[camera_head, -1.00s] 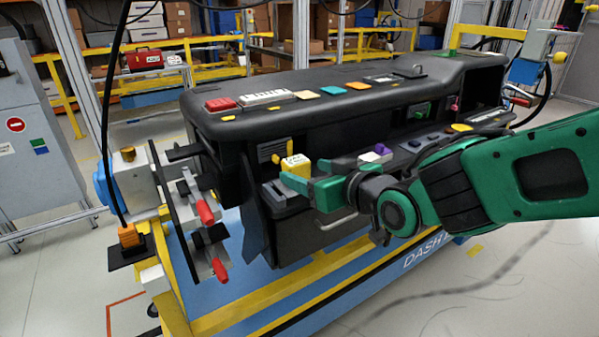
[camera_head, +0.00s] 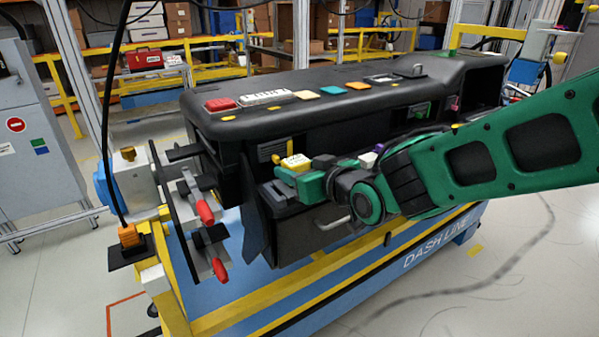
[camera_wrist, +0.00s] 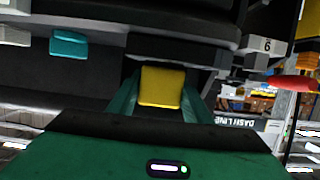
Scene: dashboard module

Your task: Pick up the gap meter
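The gap meter appears to be the small yellow block with a pale marked face (camera_head: 294,163). It sits on the ledge at the left front of the black dashboard module (camera_head: 330,100). My gripper (camera_head: 303,176) is at the meter, coming from the right, and its green fingers hide part of the meter's lower right side. In the wrist view the yellow meter (camera_wrist: 161,87) lies between my two spread fingers. The gaps at its sides are very thin, so I cannot tell whether the fingers touch it.
A teal block (camera_wrist: 69,43) is left of my fingers in the wrist view. A purple-topped part (camera_head: 378,148) stands right of the gripper. Red-handled clamps (camera_head: 205,212) project at the module's left end. A grey tray-like part (camera_head: 283,193) is just below the meter.

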